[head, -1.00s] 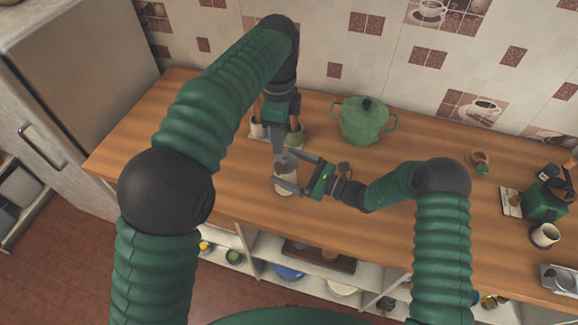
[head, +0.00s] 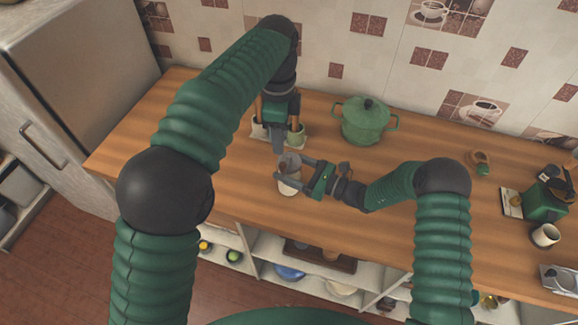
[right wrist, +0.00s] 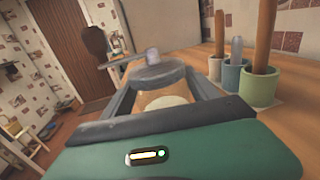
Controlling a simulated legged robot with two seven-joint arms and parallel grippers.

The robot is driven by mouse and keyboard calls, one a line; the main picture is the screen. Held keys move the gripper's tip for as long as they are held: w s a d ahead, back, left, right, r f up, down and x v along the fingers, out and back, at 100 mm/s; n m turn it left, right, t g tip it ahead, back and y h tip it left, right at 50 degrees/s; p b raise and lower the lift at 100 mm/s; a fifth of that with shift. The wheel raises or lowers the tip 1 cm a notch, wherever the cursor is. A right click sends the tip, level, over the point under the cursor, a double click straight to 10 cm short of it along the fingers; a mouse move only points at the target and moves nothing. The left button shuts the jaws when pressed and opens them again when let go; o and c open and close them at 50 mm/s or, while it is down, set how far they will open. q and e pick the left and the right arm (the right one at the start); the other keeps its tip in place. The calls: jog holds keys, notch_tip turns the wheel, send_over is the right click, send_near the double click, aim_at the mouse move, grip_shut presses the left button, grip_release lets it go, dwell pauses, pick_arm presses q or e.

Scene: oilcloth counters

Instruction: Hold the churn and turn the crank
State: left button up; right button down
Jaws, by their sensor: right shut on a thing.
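The churn (head: 289,187) is a small pale jar with a grey lid, upright near the middle of the wooden counter. My right gripper (head: 293,172) is shut around it from the right. In the right wrist view the grey lid (right wrist: 158,76) lies between the fingers. The crank's thin arm runs left from the lid's centre to a dark brown knob (right wrist: 95,42). My left gripper (head: 279,142) points down just behind the churn, apart from the knob; it is seen edge-on, so its opening is unclear. It does not show in the right wrist view.
Small utensil pots stand close behind the churn; a green one (right wrist: 260,87) holds a wooden handle. A green lidded pot (head: 365,122) stands behind to the right. A mug (head: 545,235) and a green box are far right. The counter left of the churn is clear.

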aim_at(282, 164)
pick_arm(q)
jog(key=n+h, duration=0.1)
jog(key=n, duration=0.1)
jog(key=f+n+h, duration=0.1)
jog(key=n, duration=0.1)
jog(key=shift+s+d, duration=0.1)
notch_tip(282, 164, down, 10)
jog(key=shift+r, duration=0.15)
